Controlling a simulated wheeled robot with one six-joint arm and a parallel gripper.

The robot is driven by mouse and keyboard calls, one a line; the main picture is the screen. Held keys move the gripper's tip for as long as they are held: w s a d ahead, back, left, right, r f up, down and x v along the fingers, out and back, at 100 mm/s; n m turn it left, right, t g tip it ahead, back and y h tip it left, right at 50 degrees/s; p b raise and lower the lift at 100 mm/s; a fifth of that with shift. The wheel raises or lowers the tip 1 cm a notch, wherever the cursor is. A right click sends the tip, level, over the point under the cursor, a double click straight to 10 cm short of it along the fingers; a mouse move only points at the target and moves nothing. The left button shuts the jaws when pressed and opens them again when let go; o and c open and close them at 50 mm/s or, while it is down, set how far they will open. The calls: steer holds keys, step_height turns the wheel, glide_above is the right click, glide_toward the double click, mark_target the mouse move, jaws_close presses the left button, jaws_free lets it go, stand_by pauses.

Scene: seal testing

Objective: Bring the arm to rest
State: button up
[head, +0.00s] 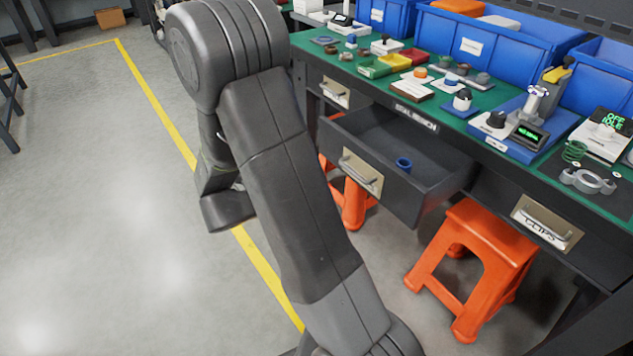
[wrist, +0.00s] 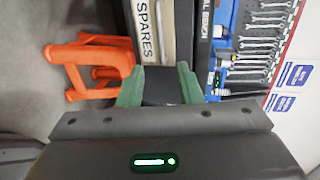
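In the head view my arm rises from the bottom, bends at the top and hangs down over the floor left of the workbench (head: 414,114). The gripper end is mostly hidden behind the arm links there, and its fingertips cannot be made out. The arm appears clear of the bench.
A bench drawer (head: 425,200) stands open with a small blue ring or cup (head: 403,163) inside. Orange stools (head: 480,232) stand under the bench; one also shows in the wrist view (wrist: 95,62). Blue bins (head: 480,40) line the bench back.

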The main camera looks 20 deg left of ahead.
mark_target(351, 173)
stand_by(0.4)
steer(key=b+x, duration=0.2)
steer(key=x, duration=1.1)
steer(key=shift+w+d, duration=0.15)
steer(key=shift+w, duration=0.1)
